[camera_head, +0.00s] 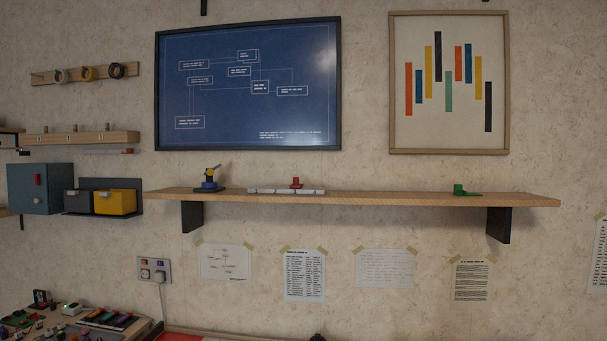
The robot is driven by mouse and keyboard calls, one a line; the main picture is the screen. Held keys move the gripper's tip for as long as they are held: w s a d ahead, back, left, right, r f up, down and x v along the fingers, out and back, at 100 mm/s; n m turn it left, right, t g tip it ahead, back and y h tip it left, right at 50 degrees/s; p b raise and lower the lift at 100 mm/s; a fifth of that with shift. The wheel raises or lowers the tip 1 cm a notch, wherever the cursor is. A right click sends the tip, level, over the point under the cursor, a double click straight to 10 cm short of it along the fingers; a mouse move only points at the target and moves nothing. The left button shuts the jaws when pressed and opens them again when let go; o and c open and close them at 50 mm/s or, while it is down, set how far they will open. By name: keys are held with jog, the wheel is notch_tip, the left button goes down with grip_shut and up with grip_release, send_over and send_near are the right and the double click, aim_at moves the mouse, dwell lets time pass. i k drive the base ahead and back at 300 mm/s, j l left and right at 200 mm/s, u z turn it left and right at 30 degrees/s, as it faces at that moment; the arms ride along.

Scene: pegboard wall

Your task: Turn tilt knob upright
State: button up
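A red knob (296,182) sits on a light grey rail near the shelf's middle. A green piece (460,189) with a raised left end lies toward the shelf's right. My gripper is not in view.
The wooden shelf (390,198) runs across the wall on dark brackets. A blue box (40,188) and a yellow bin (115,202) hang to its left. A cluttered table (140,327) is at lower left. The shelf is clear between the rail and green piece.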

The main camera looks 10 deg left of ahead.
aim_at(210, 172)
jog(key=i+j, duration=0.1)
jog(key=j, duration=0.55)
jog(key=i+j, duration=0.1)
jog(key=j, duration=0.5)
jog(key=i+j, duration=0.1)
jog(key=j, duration=0.55)
